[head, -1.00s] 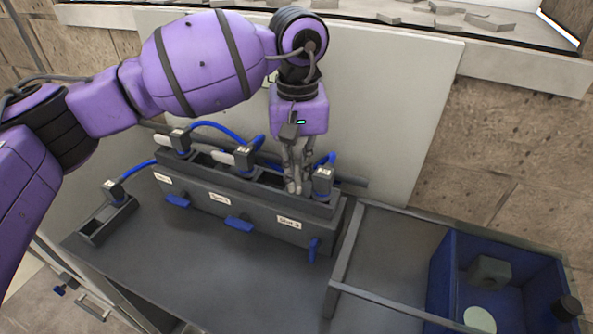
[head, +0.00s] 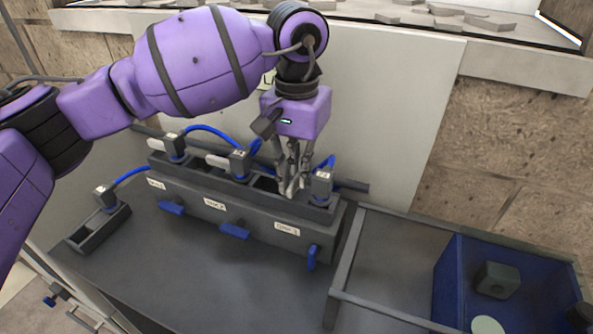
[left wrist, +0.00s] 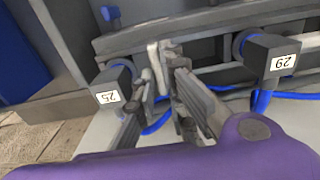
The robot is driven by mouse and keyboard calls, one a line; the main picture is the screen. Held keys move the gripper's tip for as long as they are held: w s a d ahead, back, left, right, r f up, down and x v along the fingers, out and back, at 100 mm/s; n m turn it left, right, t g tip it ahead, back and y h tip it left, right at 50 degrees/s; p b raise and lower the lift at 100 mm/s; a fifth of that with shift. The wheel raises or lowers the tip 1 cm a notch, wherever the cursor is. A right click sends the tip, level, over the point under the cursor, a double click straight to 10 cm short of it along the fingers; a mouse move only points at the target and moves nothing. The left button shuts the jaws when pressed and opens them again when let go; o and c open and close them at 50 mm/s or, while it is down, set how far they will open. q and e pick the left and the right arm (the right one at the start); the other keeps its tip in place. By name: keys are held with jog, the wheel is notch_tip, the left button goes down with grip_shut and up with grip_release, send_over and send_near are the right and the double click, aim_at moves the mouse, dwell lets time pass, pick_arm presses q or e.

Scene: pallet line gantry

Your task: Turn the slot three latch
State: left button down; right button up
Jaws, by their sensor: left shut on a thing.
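My left gripper (head: 290,188) points down over the right end of the grey slot block, behind the label of slot three. It is shut on a pale lever (left wrist: 155,68), which appears to be the slot three latch; the fingers hide much of it in the head view. The lever stands beside a dark plug (head: 321,187) with a blue cable, marked 25 (left wrist: 113,92) in the left wrist view. My right gripper is not in view.
Plugs (head: 240,162) and (head: 173,147) stand in the other slots beside pale bars. Blue tabs stick out of the block front; the right tab (head: 312,257) hangs down. A single plug holder (head: 97,228) lies left, a blue bin (head: 450,270) right.

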aim_at(297, 177)
pick_arm(q)
jog(key=c, duration=1.8)
grip_release()
notch_tip(297, 177, up, 12)
